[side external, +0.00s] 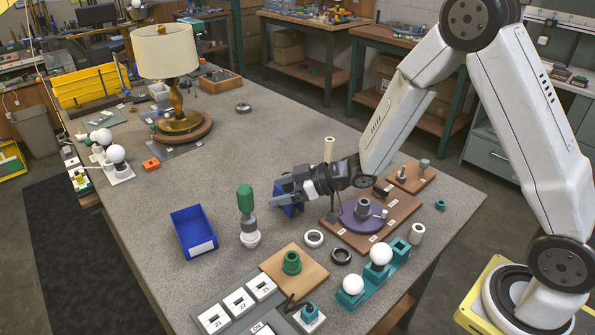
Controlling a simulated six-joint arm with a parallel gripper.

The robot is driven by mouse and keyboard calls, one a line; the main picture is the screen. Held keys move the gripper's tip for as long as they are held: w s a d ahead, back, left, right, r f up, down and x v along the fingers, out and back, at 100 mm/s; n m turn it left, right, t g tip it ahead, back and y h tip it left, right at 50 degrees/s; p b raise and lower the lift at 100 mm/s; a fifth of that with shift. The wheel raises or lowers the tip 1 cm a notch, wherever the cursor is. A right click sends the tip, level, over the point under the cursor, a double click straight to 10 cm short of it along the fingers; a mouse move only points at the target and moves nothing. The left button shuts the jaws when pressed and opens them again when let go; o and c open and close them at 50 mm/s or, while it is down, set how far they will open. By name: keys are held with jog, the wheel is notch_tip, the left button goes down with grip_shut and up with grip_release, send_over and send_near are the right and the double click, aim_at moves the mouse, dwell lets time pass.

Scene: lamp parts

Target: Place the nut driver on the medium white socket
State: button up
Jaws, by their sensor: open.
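The nut driver (246,203) stands upright, with a green handle on top and a grey lower part. Its lower end is on the white socket (250,239), which stands on the grey table; how deeply they fit cannot be told. My gripper (272,195) is just right of the nut driver, pointing left toward it at handle height. The jaws are open and empty, with a small visible gap to the driver.
A wooden block with a green part (291,263), rings (314,239) and a teal holder with white bulbs (380,253) stand in front. A lamp (165,52) stands farther back.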

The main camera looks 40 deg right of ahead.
jog(key=shift+v, duration=1.45)
jog(key=s+d+m+g+h, duration=0.2)
jog(key=s+d+m+h, duration=0.25)
jog(key=d+h, duration=0.25)
jog(key=s+m+g+h, duration=0.1)
jog(key=s+m+g, duration=0.2)
jog(key=s, duration=1)
jog(key=g, duration=0.2)
jog(key=shift+d+g+h, duration=0.3)
jog(key=shift+d, duration=0.1)
